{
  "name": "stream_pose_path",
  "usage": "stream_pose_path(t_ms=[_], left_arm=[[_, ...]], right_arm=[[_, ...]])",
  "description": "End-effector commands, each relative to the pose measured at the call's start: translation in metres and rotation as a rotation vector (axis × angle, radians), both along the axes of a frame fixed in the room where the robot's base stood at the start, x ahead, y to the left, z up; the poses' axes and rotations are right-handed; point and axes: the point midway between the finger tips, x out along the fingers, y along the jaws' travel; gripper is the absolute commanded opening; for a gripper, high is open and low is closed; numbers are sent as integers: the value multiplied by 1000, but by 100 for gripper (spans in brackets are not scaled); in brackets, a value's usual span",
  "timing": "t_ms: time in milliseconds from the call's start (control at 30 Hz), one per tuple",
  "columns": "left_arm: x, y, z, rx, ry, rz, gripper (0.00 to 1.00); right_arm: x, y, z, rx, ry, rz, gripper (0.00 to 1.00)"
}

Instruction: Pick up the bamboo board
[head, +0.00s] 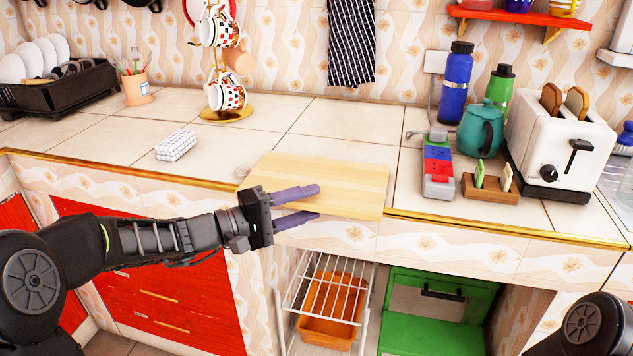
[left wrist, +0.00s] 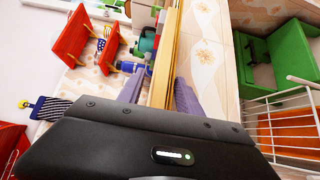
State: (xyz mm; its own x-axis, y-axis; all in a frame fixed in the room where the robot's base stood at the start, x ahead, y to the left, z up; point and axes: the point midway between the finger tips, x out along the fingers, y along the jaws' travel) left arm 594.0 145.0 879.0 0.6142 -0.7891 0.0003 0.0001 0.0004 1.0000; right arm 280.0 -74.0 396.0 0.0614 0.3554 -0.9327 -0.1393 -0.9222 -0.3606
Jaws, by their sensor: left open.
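The bamboo board (head: 345,185) is a flat, pale wooden rectangle. It lies on the tiled counter, and its front edge reaches past the counter's gold trim. My left gripper (head: 312,203) is open at the board's front left, with its two purple fingers one above the other. In the head view the upper finger overlaps the board's surface and the lower one is by its front edge. In the left wrist view a yellowish edge runs between the spread fingers (left wrist: 158,95) of that gripper. I cannot tell whether the fingers touch the board. My right gripper is out of view.
A white checked block (head: 176,145) and a mug stand (head: 227,115) are left of and behind the board. A power strip (head: 438,168), teal pot (head: 479,128) and toaster (head: 560,140) stand to the right. A wire rack (head: 327,290) is below the counter.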

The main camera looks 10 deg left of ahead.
Motion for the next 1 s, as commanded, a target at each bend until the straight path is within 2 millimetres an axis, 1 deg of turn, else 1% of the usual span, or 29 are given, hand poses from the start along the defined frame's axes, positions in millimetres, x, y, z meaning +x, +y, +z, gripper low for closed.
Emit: stream_pose_path(t_ms=[433,933,1000], left_arm=[[0,0,0,0,0,0,41],[0,0,0,0,0,0,0],[0,0,0,0,0,0,0]], right_arm=[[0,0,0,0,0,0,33],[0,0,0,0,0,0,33],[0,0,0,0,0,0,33]])
